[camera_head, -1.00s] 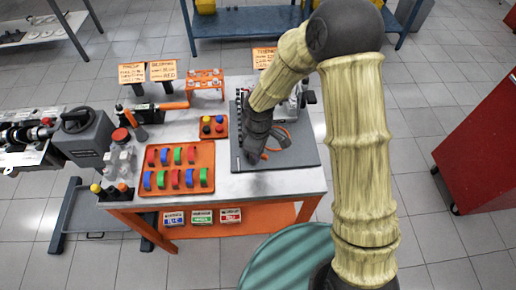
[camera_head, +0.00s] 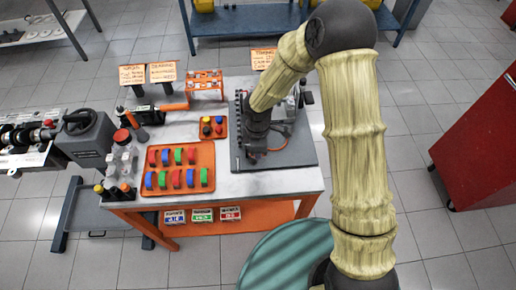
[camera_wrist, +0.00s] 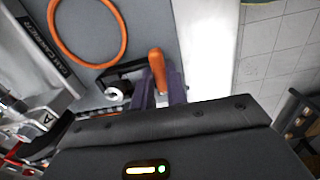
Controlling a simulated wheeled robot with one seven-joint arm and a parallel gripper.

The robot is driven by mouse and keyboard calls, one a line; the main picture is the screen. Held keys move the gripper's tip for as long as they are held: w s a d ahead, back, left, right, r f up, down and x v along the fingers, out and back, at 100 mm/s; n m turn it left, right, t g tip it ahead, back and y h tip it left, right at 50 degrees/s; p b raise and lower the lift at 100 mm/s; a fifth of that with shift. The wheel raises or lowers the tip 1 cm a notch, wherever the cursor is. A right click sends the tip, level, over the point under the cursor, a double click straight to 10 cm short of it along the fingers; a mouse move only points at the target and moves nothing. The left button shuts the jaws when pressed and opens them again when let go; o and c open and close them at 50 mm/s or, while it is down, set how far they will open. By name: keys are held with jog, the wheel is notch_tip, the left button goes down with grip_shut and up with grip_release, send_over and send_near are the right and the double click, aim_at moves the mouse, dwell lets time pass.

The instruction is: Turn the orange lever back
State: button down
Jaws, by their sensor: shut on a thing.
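The orange lever (camera_wrist: 157,63) shows in the wrist view as a short rounded handle. It joins a dark arm with a pale metal pivot to its left. My gripper (camera_wrist: 163,88) is shut on the orange lever, with a purple-grey finger on each side of it. In the head view, my gripper (camera_head: 254,153) is low over the grey plate (camera_head: 300,158) on the right of the bench. My wrist and fingers hide the lever there.
An orange ring (camera_wrist: 88,30) lies on the plate close to the lever. An orange tray (camera_head: 178,180) with red, green and blue pieces is left of the plate. The plate's front right is clear.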

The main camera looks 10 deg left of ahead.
jog(key=shift+w+a+r, duration=0.1)
jog(key=shift+a, duration=0.05)
jog(key=c, duration=1.4)
grip_release()
jog(key=shift+r, duration=0.1)
notch_tip(320, 180, up, 17)
jog(key=s+d+m+t, duration=0.1)
jog(key=s+d+m, duration=0.3)
jog(key=d+m, duration=0.6)
jog(key=s+d+m+t, duration=0.1)
jog(key=s+d+m, duration=0.3)
jog(key=d+m, duration=0.6)
jog(key=d, duration=0.3)
jog(key=shift+s+r+t, duration=0.15)
jog(key=shift+s+t, duration=0.05)
jog(key=shift+t, duration=0.1)
